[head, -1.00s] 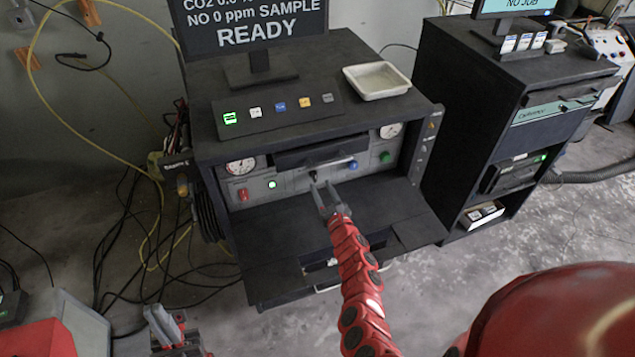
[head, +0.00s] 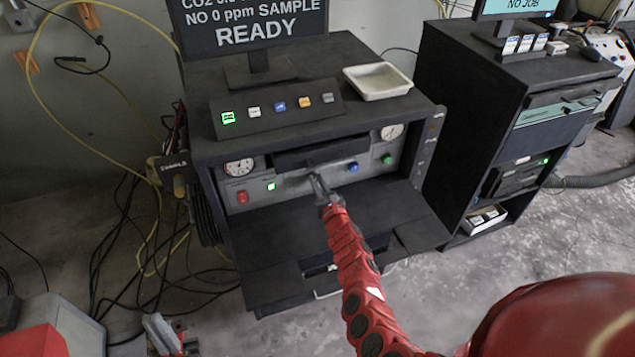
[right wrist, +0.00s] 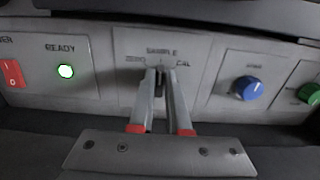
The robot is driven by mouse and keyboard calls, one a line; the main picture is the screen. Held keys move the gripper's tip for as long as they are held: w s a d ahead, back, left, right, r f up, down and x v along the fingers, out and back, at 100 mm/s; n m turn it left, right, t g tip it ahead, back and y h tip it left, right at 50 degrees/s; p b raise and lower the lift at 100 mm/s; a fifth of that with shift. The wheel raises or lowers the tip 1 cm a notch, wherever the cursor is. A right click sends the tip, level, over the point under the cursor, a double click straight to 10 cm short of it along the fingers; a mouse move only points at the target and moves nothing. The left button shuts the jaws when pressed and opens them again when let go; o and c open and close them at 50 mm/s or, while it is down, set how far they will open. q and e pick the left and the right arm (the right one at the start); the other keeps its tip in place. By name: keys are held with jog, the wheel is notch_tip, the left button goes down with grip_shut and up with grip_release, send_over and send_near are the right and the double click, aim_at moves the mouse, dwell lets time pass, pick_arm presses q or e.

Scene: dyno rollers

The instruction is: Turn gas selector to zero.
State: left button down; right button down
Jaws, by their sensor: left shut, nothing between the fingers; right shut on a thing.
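The gas selector (right wrist: 160,78) is a dark knob on the grey front panel, marked ZERO at left, SAMPLE at top and CAL at right. In the right wrist view my right gripper (right wrist: 160,80) is shut on it, and the fingers hide most of the knob. The visible part of the knob looks roughly upright under SAMPLE; its exact pointing is hard to tell. In the head view my right gripper (head: 318,184) reaches the panel from the front.
A red switch (right wrist: 13,73) and a lit green READY lamp (right wrist: 65,71) are left of the selector. A blue knob (right wrist: 247,88) and a green knob (right wrist: 309,94) are to its right. A monitor (head: 250,28) reading READY and a white tray (head: 378,81) stand on top.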

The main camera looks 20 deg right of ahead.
dwell(0.4)
jog(key=n+b, duration=0.3)
jog(key=n, duration=0.1)
jog(key=shift+a+f, duration=0.25)
jog(key=n+b, duration=0.2)
jog(key=n, duration=0.1)
jog(key=shift+a, duration=0.15)
jog(key=shift+a+n+b, duration=0.1)
jog(key=shift+n+b, duration=0.65)
jog(key=shift+n, duration=0.65)
jog(key=c, duration=0.9)
grip_release()
